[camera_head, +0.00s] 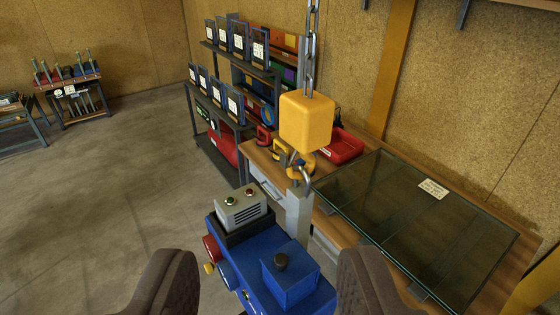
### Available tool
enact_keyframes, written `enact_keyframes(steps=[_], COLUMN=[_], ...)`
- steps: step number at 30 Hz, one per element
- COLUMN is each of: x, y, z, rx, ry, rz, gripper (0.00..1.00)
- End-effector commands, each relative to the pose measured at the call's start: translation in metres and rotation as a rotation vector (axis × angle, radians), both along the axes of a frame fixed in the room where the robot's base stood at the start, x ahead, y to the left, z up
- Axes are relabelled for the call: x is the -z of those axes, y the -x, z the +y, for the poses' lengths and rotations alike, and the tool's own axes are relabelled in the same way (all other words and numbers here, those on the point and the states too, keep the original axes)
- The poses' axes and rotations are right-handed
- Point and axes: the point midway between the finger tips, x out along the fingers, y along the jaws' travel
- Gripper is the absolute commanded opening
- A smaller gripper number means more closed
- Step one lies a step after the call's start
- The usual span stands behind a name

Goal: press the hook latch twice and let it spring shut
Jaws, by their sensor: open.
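A yellow hook block (306,121) hangs on a steel chain (311,45) right of the picture's middle.
A blue machine (290,277) with a grey button box (241,208) shows between and beyond the fingers. A glass pane (410,225) lies over a wooden bench on the right, with a red tray (342,146) behind. Shelving (226,130) stands at the back. Floor on the left is clear.

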Motion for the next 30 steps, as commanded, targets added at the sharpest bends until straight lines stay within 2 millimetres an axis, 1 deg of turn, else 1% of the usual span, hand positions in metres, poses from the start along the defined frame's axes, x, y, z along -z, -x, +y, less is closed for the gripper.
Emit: enact_keyframes(steps=[1,6,30], x=[0.0,0.0,0.0], y=[0.0,0.0,0.0], z=[0.0,0.0,0.0], rx=[0.0,0.0,0.0], ry=[0.0,0.0,0.0], rz=[0.0,0.0,0.0], gripper=[0.38,0.0,0.0])
